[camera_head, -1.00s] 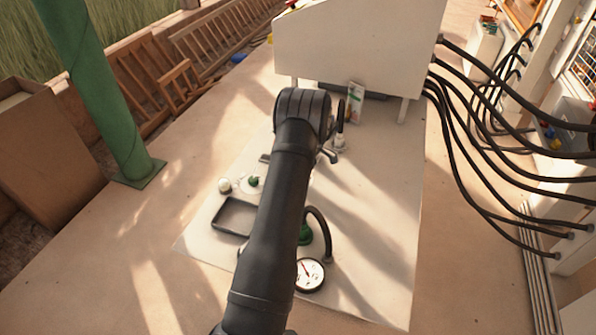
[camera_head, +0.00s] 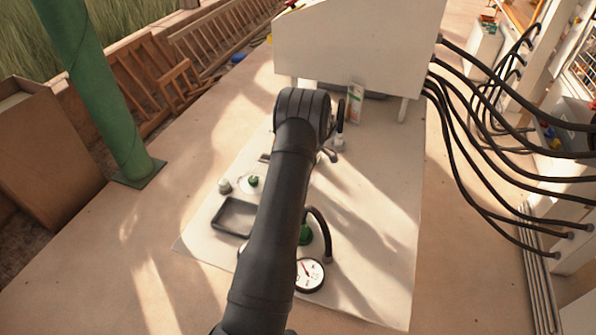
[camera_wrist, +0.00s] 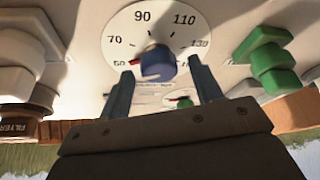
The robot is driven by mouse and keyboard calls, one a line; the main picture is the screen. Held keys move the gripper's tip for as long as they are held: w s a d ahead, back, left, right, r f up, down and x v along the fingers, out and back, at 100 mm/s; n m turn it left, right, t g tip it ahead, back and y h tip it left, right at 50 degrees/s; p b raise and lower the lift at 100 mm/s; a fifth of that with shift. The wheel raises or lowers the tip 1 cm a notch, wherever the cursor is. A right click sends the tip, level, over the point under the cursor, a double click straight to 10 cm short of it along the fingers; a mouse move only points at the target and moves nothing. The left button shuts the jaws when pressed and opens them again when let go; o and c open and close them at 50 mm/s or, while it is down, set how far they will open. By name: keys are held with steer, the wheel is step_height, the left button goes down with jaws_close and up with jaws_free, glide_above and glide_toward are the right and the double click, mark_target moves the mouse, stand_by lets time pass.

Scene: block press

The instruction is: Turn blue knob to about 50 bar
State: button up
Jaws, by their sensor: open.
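The blue knob (camera_wrist: 157,64) sits at the centre of a white dial (camera_wrist: 180,27) marked from 50 to 130 in the wrist view. A small red pointer shows at the knob's left, close to the 50 mark. My gripper (camera_wrist: 161,67) is open, with one finger on each side of the knob. The picture shows gaps between the fingers and the knob. In the head view my arm hides the gripper, and I cannot make out the blue knob there.
A second dial with a green knob (camera_wrist: 184,101) lies between my fingers, farther down the picture. Green fittings (camera_wrist: 270,62) stand at right and white ones (camera_wrist: 22,62) at left. The head view shows a round gauge (camera_head: 314,281), a dark tray (camera_head: 216,219) and hoses (camera_head: 470,160) at right.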

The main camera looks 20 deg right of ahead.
steer(key=v, duration=1.7)
steer(key=x, duration=1.7)
steer(key=shift+f, duration=0.1)
